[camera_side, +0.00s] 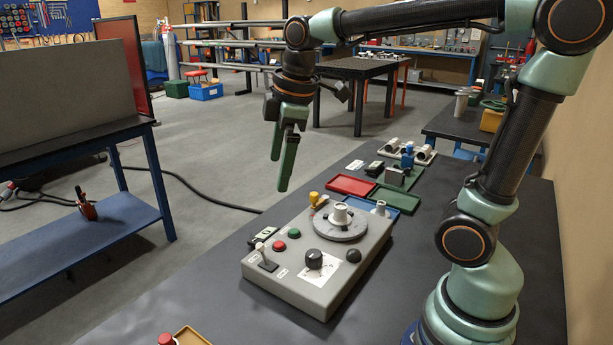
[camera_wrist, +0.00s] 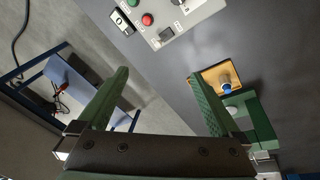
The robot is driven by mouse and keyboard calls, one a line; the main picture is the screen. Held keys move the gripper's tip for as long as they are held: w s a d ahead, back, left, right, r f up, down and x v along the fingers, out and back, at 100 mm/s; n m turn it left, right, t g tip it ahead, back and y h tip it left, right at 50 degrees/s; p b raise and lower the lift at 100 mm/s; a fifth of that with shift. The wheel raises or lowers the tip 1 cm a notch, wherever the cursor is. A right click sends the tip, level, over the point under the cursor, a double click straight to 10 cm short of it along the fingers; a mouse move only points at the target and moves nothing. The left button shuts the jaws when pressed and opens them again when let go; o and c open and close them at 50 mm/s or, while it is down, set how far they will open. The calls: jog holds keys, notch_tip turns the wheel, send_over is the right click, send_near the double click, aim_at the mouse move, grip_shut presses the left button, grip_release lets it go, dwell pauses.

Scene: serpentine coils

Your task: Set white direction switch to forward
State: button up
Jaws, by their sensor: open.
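A grey control box (camera_side: 318,258) sits on the dark table. A small switch with an upright white lever (camera_side: 263,251) on a dark base stands at its front left corner. The lever's set direction is too small to tell. In the wrist view a dark switch (camera_wrist: 166,34) shows near the box's edge, but I cannot make out its lever. My gripper (camera_side: 280,176) is open and empty, fingers pointing down, well above and apart from the box. Its two green fingers also show spread in the wrist view (camera_wrist: 158,75).
The box also carries a red button (camera_side: 279,246), a green button (camera_side: 294,233), a black knob (camera_side: 314,259) and a round grey dial (camera_side: 341,226). Red (camera_side: 352,185) and blue (camera_side: 396,199) trays lie behind it. A tan tray (camera_wrist: 208,75) lies apart from the box. Table right of the box is clear.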

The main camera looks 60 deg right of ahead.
jog(key=s+f+m+t, duration=0.2)
jog(key=s+m, duration=0.4)
jog(key=m, duration=0.3)
jog(key=shift+s+f+m+t, duration=0.3)
jog(key=shift+f+t, duration=0.1)
jog(key=shift+f, duration=0.25)
